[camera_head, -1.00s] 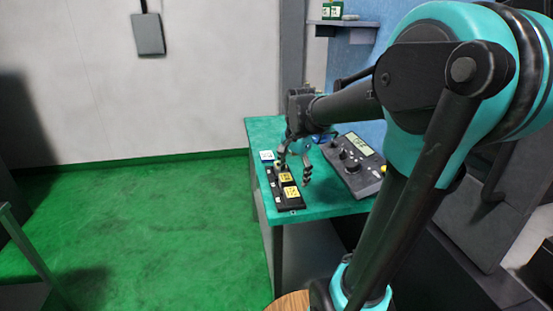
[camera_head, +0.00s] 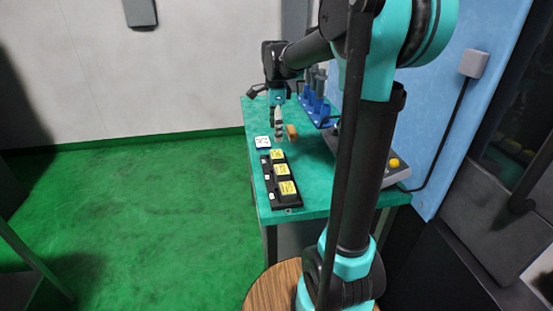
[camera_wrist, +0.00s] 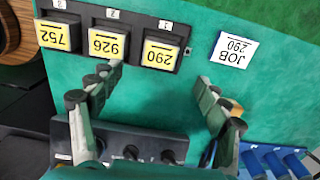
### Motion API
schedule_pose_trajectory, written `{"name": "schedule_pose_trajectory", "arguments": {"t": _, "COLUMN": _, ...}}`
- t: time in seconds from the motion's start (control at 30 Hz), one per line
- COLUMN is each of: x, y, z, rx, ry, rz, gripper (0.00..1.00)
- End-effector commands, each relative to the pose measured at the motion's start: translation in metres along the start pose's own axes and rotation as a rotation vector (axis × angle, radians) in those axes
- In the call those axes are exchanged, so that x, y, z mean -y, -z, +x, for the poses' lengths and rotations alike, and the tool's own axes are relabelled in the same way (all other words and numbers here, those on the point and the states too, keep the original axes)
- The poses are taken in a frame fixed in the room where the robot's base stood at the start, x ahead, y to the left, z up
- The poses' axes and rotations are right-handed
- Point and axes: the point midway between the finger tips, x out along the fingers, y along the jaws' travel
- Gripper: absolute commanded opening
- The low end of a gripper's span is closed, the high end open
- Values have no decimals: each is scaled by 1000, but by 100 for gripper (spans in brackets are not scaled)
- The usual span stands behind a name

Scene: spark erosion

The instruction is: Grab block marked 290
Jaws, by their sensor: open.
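The block marked 290 (camera_wrist: 160,54) sits in the end slot of a black rack (camera_wrist: 141,18), its yellow label upside down in the wrist view. In the head view it is the farthest block (camera_head: 277,155), nearest the white JOB 290 card (camera_wrist: 233,50). Blocks 926 (camera_wrist: 107,43) and 752 (camera_wrist: 58,36) sit in the other slots. My gripper (camera_wrist: 160,82) is open and empty above the table, its fingers spread either side of block 290 in the wrist view, one overlapping block 926. In the head view my gripper (camera_head: 279,122) is beyond the rack's far end.
A control box with knobs (camera_wrist: 120,142) stands beside the rack. A blue holder (camera_head: 318,108) with cylinders is at the table's far right. A small orange-brown thing (camera_head: 292,131) shows near my fingers. Bare green tabletop (camera_wrist: 280,90) lies past the card.

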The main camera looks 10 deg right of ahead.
Motion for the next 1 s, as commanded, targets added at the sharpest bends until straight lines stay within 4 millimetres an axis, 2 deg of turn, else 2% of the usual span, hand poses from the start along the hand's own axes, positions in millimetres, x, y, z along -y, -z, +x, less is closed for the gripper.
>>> {"name": "schedule_pose_trajectory", "arguments": {"t": 0.1, "x": 0, "y": 0, "z": 21, "rx": 0, "ry": 0, "rz": 0, "gripper": 76}}
{"name": "schedule_pose_trajectory", "arguments": {"t": 0.43, "x": 0, "y": 1, "z": 46, "rx": 0, "ry": 0, "rz": 0, "gripper": 76}}
{"name": "schedule_pose_trajectory", "arguments": {"t": 0.7, "x": 2, "y": 3, "z": 83, "rx": 0, "ry": 0, "rz": -1, "gripper": 76}}
{"name": "schedule_pose_trajectory", "arguments": {"t": 1.0, "x": 1, "y": 3, "z": 90, "rx": 0, "ry": 0, "rz": -1, "gripper": 76}}
